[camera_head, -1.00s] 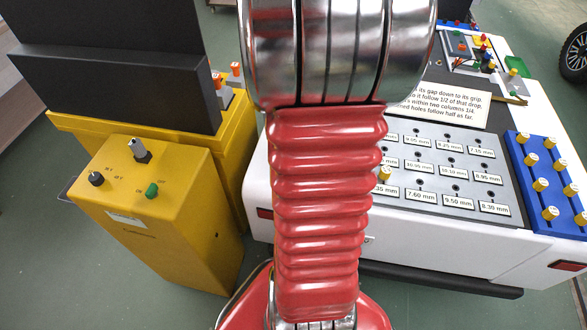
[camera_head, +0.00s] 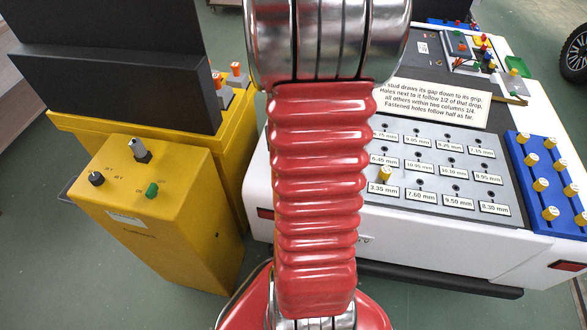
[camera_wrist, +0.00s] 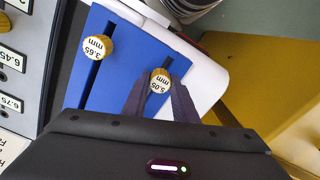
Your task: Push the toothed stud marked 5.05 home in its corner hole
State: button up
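The toothed stud marked 5.05 (camera_wrist: 160,78) has a yellow rim and a white top label. In the wrist view it stands at a dark slot in a blue rack (camera_wrist: 130,62). My gripper (camera_wrist: 161,92) has its two dark fingers on either side of this stud. Whether they touch it cannot be told. A stud marked 3.65 (camera_wrist: 97,47) stands to its left on the same rack. The grey plate (camera_head: 430,150) with labelled holes shows in the head view. One yellow stud (camera_head: 386,174) stands in it near the 3.35 label. My arm hides the gripper and this rack there.
A second blue rack (camera_head: 522,150) with several yellow studs stands right of the plate. A white instruction card (camera_head: 440,108) lies behind the plate. A yellow control box (camera_head: 150,220) with knobs stands to the left. Small coloured parts lie at the back right.

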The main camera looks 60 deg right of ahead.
jog(key=c, duration=0.5)
jog(key=shift+s+r, duration=0.1)
jog(key=shift+r, duration=2.05)
